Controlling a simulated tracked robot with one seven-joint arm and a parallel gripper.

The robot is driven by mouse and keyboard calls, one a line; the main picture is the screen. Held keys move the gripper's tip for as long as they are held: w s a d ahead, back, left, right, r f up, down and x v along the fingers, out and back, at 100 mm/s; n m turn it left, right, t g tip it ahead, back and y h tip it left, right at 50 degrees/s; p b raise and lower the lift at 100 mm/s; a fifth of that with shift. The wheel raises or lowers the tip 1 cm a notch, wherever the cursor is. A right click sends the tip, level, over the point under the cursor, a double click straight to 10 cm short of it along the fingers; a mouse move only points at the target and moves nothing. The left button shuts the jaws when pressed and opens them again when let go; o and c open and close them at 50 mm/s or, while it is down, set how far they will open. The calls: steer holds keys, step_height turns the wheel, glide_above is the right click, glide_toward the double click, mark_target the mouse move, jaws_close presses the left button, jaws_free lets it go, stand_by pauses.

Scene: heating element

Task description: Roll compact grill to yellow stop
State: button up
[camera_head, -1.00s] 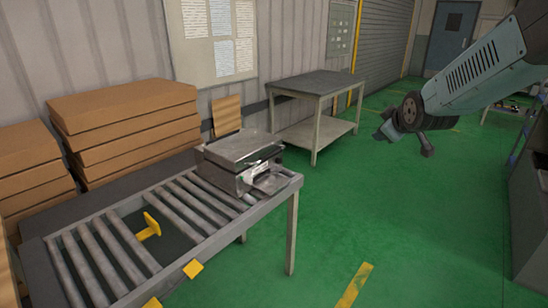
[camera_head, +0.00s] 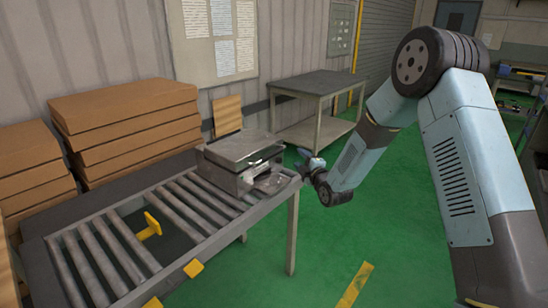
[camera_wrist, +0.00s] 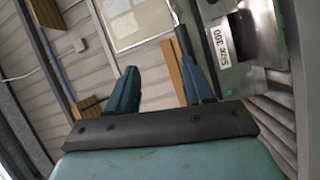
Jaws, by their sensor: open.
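The compact grill (camera_head: 243,160) is a silver metal box with a flat lid. It sits at the right end of the roller table (camera_head: 150,235). In the wrist view the grill (camera_wrist: 238,68) fills the upper right, with a label reading "SIZE 300". The yellow stop (camera_head: 150,226) stands among the rollers, left of the grill, with a gap of several rollers between them. My gripper (camera_head: 308,160) is just right of the grill, at the table's end. In the wrist view my gripper (camera_wrist: 158,88) is open, with nothing between its fingers. Its right finger is close to the grill; contact cannot be told.
Stacked cardboard boxes (camera_head: 125,130) stand behind the roller table on the left. A grey side table (camera_head: 318,85) is behind my gripper. Green floor to the right is clear.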

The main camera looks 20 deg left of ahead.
steer(key=n+y, duration=0.2)
glide_toward(272, 156)
steer(key=s+d+f, duration=0.1)
steer(key=d, duration=0.1)
steer(key=x, duration=1.3)
steer(key=shift+w+a, duration=0.15)
steer(key=shift+a, duration=0.1)
jaws_close()
